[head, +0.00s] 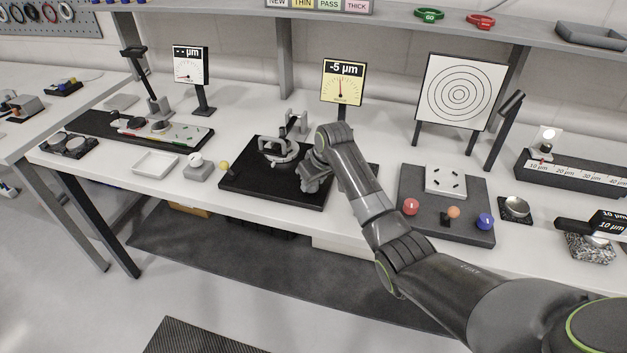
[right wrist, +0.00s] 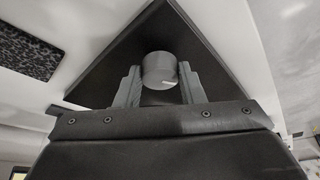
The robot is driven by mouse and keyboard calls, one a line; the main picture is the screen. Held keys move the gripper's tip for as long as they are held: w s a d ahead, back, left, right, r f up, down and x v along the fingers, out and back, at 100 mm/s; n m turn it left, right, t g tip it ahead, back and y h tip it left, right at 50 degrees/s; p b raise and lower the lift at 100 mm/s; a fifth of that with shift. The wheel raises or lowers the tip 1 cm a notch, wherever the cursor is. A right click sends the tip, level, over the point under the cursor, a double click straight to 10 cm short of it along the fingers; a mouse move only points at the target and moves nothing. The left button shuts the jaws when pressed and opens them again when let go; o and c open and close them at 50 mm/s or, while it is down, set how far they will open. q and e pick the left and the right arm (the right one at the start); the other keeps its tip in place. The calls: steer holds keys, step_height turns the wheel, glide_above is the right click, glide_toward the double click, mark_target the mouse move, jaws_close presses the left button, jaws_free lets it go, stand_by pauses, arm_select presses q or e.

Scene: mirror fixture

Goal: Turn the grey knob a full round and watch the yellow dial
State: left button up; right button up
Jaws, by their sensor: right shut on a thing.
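The grey knob (right wrist: 160,69) shows in the right wrist view as a round cylinder with a pale mark on its face. It sits between the two fingers of my right gripper (right wrist: 159,88), which is shut on it. In the head view my right gripper (head: 309,176) is at the right side of the black base plate (head: 262,196), and it hides the knob there. The yellow dial (head: 342,88) stands behind the plate and reads -5 µm, its needle close to upright. My left gripper is not in view.
A grey ring-shaped mount (head: 278,148) stands on the black plate. A small yellow ball (head: 224,166) is at its left edge. A dark board with coloured knobs (head: 447,223) lies to the right, below a ringed target (head: 459,92). A white tray (head: 154,164) is at the left.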

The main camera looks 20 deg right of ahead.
steer(key=n, duration=0.1)
steer(key=n+y+p, duration=0.1)
steer(key=shift+w+d+r+n+g, duration=0.1)
steer(key=shift+d+n+g, duration=0.05)
steer(key=shift+n+g, duration=0.2)
steer(key=shift+n+y, duration=0.3)
steer(key=shift+n, duration=0.75)
steer(key=shift+w+d+n+g+y, duration=0.15)
steer(key=shift+n+g+y, duration=0.2)
steer(key=shift+n, duration=0.55)
steer(key=n+b, duration=0.1)
steer(key=n, duration=0.1)
steer(key=n+g+b, duration=0.1)
steer(key=shift+w+f+n+y+b, duration=0.15)
steer(key=shift+f+n+y+b, duration=0.1)
steer(key=shift+n+b, duration=0.1)
steer(key=n+g+b, duration=0.1)
steer(key=n+b, duration=0.1)
steer(key=b, duration=0.1)
steer(key=shift+w+n, duration=0.1)
steer(key=shift+n, duration=0.25)
steer(key=shift+r+n+g+b, duration=0.15)
steer(key=shift+n+g+b, duration=0.25)
steer(key=shift+n+b, duration=0.45)
